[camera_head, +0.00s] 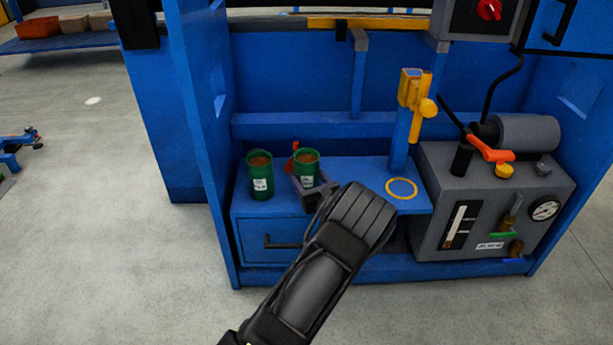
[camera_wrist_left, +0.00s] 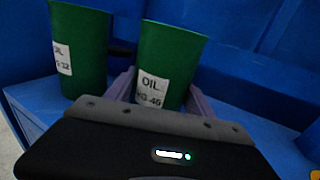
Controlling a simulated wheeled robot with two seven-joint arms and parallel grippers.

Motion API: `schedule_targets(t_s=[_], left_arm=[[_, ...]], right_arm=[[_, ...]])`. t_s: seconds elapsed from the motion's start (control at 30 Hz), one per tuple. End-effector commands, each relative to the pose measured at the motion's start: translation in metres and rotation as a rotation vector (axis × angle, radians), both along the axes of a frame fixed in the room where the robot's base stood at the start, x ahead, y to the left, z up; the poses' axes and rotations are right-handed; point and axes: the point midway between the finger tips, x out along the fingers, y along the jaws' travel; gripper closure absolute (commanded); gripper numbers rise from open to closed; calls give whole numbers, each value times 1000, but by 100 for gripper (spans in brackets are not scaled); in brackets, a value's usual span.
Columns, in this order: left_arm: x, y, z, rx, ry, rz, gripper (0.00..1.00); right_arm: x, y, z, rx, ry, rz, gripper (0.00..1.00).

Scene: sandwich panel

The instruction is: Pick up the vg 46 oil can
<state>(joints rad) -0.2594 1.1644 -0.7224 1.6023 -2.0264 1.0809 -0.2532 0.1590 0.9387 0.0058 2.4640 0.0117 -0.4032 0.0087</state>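The VG 46 oil can (camera_head: 307,171) is an open-topped green can with a white label, upright above the blue shelf. In the left wrist view the same can (camera_wrist_left: 168,58) shows "OIL" and what reads as VG 46. My left gripper (camera_head: 309,190) is at the can, with one finger on each side (camera_wrist_left: 161,92). The fingers look close against its sides; whether they press on it I cannot tell. The can's bottom is hidden behind the gripper. A second green can (camera_head: 261,178), labelled VG 32 in the wrist view (camera_wrist_left: 80,48), stands to the left. My right gripper is not in view.
The blue shelf (camera_head: 352,168) has a yellow ring (camera_head: 401,188) on its right part. A blue post with a yellow fitting (camera_head: 413,92) stands behind the ring. A grey machine (camera_head: 455,170) with a gauge and red lever is at right. Blue side walls enclose the bay.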

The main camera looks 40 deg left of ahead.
Motion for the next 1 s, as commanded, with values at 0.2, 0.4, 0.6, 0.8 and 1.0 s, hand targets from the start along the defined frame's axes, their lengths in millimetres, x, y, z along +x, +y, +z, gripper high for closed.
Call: schedule_targets(t_s=[0.2,0.4,0.6,0.8,1.0], left_arm=[[0,0,0,0,0,0,57],[0,0,0,0,0,0,74],[0,0,0,0,0,0,90],[0,0,2,2,-2,0,100],[0,0,3,2,-2,0,100]], right_arm=[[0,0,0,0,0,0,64],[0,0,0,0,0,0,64],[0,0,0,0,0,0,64],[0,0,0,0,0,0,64],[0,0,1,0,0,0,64]])
